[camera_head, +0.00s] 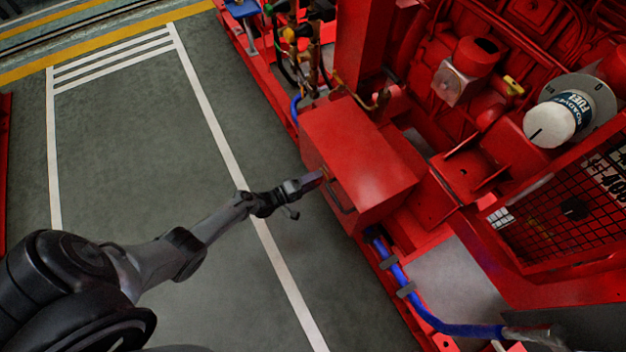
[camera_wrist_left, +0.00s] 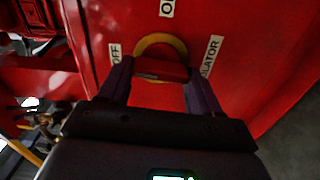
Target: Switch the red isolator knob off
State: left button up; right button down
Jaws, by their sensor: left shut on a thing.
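The red isolator knob (camera_wrist_left: 160,70) sits on a yellow ring (camera_wrist_left: 162,41) on the face of a red box. In the left wrist view, labels surround it: "OFF" (camera_wrist_left: 115,53) at left, one reading "O…" (camera_wrist_left: 167,7) above, cut by the frame edge, and one ending in "OLATOR" (camera_wrist_left: 211,55) at right. My left gripper (camera_wrist_left: 160,88) is shut on the knob, a finger on each side. In the head view my left gripper (camera_head: 318,181) is at the left face of the red box (camera_head: 365,165); the knob is mostly hidden there. My right gripper is not in view.
The red engine (camera_head: 490,100) stands behind and right of the box, with a white fuel filter (camera_head: 553,122). A blue hose (camera_head: 415,305) runs along the base rail below. Grey floor with white lines (camera_head: 150,130) is clear at left.

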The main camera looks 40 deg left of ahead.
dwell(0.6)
pick_arm(q)
jog(key=o, duration=0.8)
jog(key=shift+c, duration=0.2)
jog(key=o, duration=0.3)
jog(key=shift+w, duration=0.15)
jog(key=p+v, duration=0.3)
jog(key=v, duration=0.8)
jog(key=shift+d, duration=0.1)
